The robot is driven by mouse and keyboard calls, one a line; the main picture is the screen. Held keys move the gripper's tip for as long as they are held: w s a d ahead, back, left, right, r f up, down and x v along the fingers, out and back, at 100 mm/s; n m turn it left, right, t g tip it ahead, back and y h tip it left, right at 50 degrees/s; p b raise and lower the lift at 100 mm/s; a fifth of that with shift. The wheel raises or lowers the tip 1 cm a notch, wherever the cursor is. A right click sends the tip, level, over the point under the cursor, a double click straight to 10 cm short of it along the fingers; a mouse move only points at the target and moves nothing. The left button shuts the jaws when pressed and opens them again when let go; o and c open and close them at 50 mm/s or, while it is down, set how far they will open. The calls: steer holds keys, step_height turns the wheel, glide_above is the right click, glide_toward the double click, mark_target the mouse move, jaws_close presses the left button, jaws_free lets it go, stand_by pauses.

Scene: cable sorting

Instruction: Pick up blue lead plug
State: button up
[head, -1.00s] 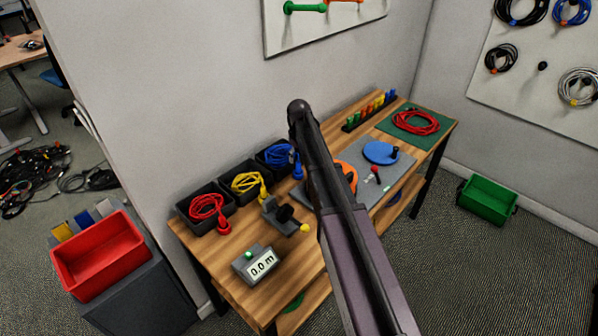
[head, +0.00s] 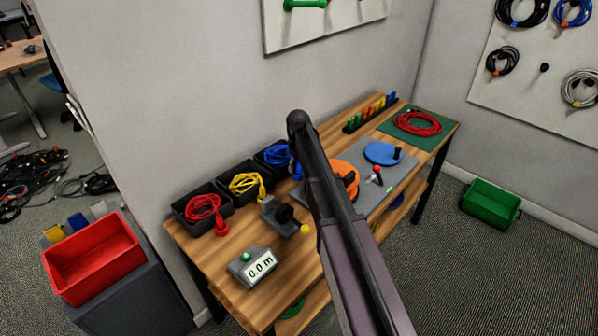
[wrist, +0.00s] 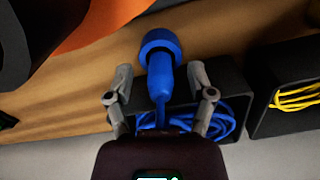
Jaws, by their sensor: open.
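The blue lead plug (wrist: 160,62) shows in the wrist view, with its round collar at the top and its cable running down between my fingers. My gripper (wrist: 162,84) is open, with one grey finger on each side of the plug's narrower body and a gap visible on both sides. The blue lead's coil (wrist: 218,122) lies in a black bin behind the fingers. In the head view the blue coil (head: 277,154) shows in the rearmost bin, and my arm hides my gripper and most of the plug.
Bins with a yellow lead (head: 245,182) and a red lead (head: 203,206) stand beside the blue one. An orange disc (head: 346,176) is close to the plug. A length meter (head: 254,267) sits at the table's near end.

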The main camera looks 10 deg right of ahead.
mark_target(298, 162)
jaws_close()
stand_by(0.3)
steer(key=shift+r, duration=0.2)
step_height(298, 162, up, 10)
steer(key=p, duration=1)
steer(key=shift+f, duration=0.2)
stand_by(0.5)
